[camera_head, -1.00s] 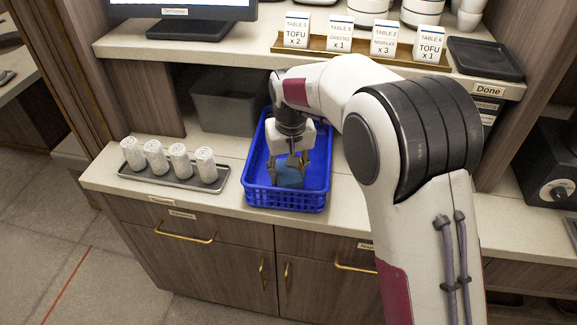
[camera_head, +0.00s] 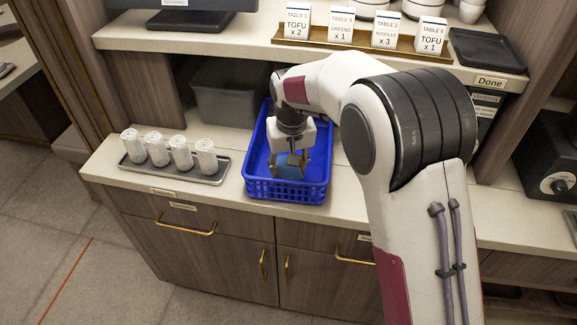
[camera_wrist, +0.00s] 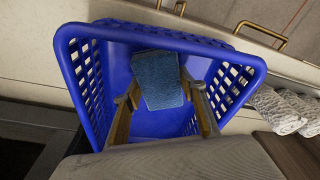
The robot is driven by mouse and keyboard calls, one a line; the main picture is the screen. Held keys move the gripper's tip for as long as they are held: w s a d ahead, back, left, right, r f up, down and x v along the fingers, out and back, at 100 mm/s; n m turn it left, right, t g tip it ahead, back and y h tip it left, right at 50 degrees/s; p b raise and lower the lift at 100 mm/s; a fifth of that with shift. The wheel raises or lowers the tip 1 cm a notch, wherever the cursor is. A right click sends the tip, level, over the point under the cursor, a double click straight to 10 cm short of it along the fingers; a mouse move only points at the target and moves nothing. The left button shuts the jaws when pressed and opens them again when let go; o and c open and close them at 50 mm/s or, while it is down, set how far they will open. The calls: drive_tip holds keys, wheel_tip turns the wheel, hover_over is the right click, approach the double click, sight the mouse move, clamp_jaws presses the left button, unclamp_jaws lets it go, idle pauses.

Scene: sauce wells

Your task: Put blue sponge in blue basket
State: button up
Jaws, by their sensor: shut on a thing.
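The blue sponge (camera_head: 290,171) is a small blue block inside the blue basket (camera_head: 262,190), near its front wall. The basket is an open plastic crate with slotted sides, standing on the counter. My gripper (camera_head: 290,160) points down into the basket, with its fingers shut on the sponge. The wrist view shows the sponge (camera_wrist: 158,80) between the two fingers of my gripper (camera_wrist: 160,95), within the basket walls (camera_wrist: 85,75). I cannot tell whether the sponge touches the basket floor.
A grey tray (camera_head: 170,174) with several rolled white towels (camera_head: 157,149) stands left of the basket. A grey bin (camera_head: 225,104) is behind it. An upper shelf (camera_head: 250,38) holds order cards (camera_head: 340,25) and a black tray (camera_head: 487,50). Counter between tray and basket is clear.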

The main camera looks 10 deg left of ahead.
sight(288, 168)
drive_tip(key=shift+f, duration=0.1)
drive_tip(key=o, duration=1.2)
drive_tip(key=shift+c, duration=0.2)
drive_tip(key=shift+r, duration=0.75)
drive_tip(key=shift+s+d+r, duration=0.1)
drive_tip(key=shift+s+r, duration=0.05)
drive_tip(key=shift+r, duration=0.8)
drive_tip(key=shift+s+d+r, duration=0.1)
drive_tip(key=shift+s+r, duration=0.05)
drive_tip(key=shift+r, duration=0.75)
